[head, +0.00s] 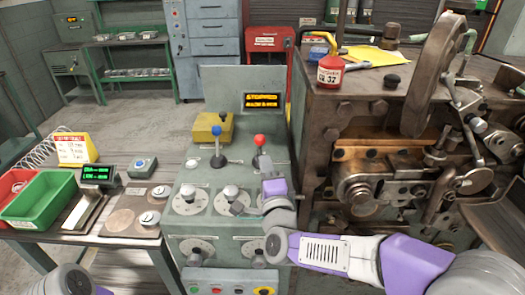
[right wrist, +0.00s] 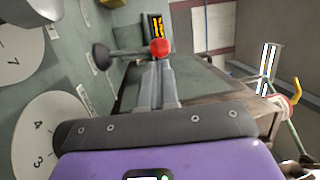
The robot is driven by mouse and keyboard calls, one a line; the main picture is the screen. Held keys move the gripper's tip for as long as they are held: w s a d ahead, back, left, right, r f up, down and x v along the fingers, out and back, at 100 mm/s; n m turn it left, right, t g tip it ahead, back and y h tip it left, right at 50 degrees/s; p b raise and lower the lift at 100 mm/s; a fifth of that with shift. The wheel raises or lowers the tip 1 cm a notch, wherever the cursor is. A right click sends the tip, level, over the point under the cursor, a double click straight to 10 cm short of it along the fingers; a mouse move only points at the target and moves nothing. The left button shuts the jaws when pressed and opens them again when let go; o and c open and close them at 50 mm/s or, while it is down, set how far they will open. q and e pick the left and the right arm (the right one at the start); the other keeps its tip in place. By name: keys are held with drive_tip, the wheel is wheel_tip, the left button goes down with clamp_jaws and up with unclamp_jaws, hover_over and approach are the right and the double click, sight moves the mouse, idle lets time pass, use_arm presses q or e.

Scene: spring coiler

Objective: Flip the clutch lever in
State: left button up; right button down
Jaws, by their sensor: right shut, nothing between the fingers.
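No readable label shows which is the clutch lever. My right gripper (head: 240,208) is shut and empty, in front of and below the red-knobbed lever. In the right wrist view, the red knob (right wrist: 160,47) appears just beyond the shut fingertips (right wrist: 155,66); I cannot tell whether they touch. My left gripper is out of view; only part of my left arm shows.
Several dials, including a white one (right wrist: 45,135), lie close to the right gripper. The brown coiler machine (head: 345,120) stands directly right of the panel, with a red bottle (head: 329,71) on top. A side table with a green bin (head: 38,200) is at left.

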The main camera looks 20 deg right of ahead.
sight(260, 144)
drive_tip(key=w, duration=0.4)
drive_tip(key=shift+w+d+r, duration=0.25)
drive_tip(key=shift+w+r, duration=0.15)
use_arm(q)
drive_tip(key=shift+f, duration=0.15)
